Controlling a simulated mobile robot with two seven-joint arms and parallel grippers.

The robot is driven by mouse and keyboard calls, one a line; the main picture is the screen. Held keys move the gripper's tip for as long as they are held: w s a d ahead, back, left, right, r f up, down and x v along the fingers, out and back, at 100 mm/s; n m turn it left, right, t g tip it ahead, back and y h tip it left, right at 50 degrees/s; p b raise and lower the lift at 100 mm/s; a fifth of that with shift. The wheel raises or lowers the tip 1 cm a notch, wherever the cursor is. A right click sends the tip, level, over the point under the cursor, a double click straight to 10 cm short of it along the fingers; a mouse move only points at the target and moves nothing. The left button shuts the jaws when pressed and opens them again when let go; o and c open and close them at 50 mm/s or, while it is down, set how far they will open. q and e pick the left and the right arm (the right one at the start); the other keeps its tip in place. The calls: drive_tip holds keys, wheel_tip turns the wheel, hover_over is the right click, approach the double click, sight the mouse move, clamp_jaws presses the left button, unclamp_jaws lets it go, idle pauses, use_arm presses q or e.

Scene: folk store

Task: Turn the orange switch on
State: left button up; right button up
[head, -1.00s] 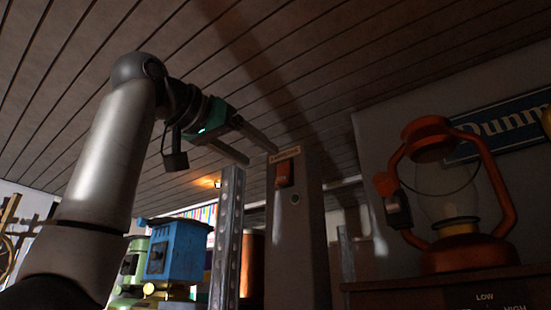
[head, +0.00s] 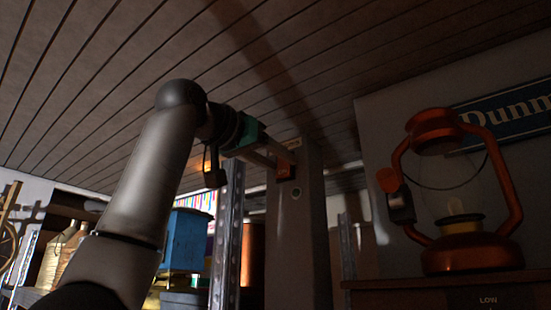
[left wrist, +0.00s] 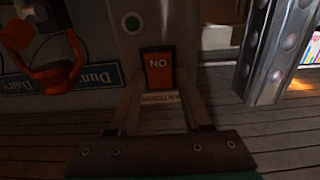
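The orange switch (head: 287,172) is on the front of a grey post (head: 296,235), near its top. My left gripper (head: 286,160) is at the switch in the head view and partly covers it. In the left wrist view the orange switch (left wrist: 159,72) shows pale letters that read "NO" in this picture. The fingers of my left gripper (left wrist: 160,88) stand apart, one to each side of the switch, with nothing held between them. Whether a finger touches the switch I cannot tell. My right gripper is not in view.
A round green button (left wrist: 131,22) is on the post near the switch. A perforated metal upright (head: 227,240) stands close to the left of the post. An orange lantern (head: 462,248) stands to the right on a cabinet. A blue box-like object (head: 186,240) is behind my arm.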

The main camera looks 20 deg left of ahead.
use_arm(q)
clamp_jaws()
drive_tip(key=t+b, duration=0.1)
drive_tip(key=b, duration=0.1)
drive_tip(key=shift+f+h+b, duration=0.3)
drive_tip(key=shift+f+b, duration=0.05)
drive_tip(key=shift+f, duration=0.05)
drive_tip(key=shift+t+b, duration=0.4)
drive_tip(key=shift+t, duration=0.1)
drive_tip(key=shift+t+b, duration=0.35)
drive_tip(key=shift+t, duration=0.05)
drive_tip(key=shift+s+r, duration=0.1)
drive_tip(key=shift+r, duration=0.05)
drive_tip(key=shift+o, duration=2)
unclamp_jaws()
